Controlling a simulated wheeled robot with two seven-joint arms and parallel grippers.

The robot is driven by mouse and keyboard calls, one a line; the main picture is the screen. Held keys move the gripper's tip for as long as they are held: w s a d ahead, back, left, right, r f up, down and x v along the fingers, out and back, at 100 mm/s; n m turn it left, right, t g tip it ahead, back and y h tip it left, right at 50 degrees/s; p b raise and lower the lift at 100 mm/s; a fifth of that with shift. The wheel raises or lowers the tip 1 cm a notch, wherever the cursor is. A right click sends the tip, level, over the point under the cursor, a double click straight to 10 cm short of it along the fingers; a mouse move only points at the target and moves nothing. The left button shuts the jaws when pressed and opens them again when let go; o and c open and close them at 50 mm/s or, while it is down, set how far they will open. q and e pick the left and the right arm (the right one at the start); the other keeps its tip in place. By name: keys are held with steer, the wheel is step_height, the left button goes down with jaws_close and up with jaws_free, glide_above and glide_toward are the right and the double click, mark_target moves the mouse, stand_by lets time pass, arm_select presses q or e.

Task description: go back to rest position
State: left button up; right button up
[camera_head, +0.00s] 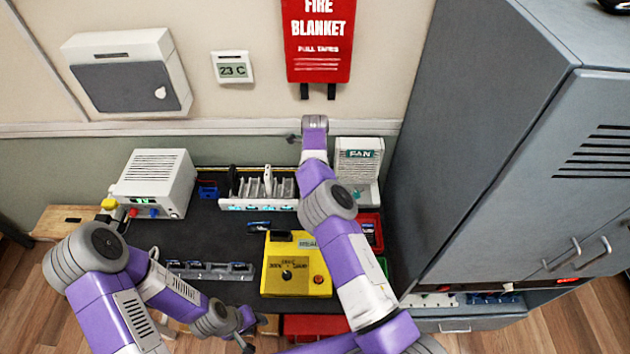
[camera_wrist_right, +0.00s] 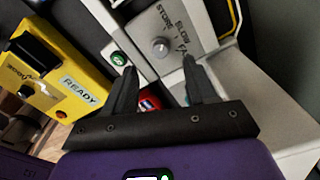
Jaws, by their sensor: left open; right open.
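My left gripper (camera_head: 247,335) is low at the front of the bench in the head view, below the front rack. It is dark and small there, with nothing visible between its fingers. My right arm reaches across the bench to the back, and its wrist (camera_head: 315,125) is near the wall, left of the white fan unit (camera_head: 358,165). My right gripper (camera_wrist_right: 160,82) is open and empty in the right wrist view. Its two dark fingers point toward the grey panel with a round knob (camera_wrist_right: 160,47). The right fingers are mostly hidden in the head view.
A yellow tester (camera_head: 297,272) stands beside my right forearm. A back rack (camera_head: 258,204), a front rack (camera_head: 210,271) and a white power unit (camera_head: 157,182) stand on the dark bench. Red bins lie partly behind the arm. A tall grey cabinet (camera_head: 480,130) bounds the right side.

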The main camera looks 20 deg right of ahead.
steer(key=shift+r, duration=0.6)
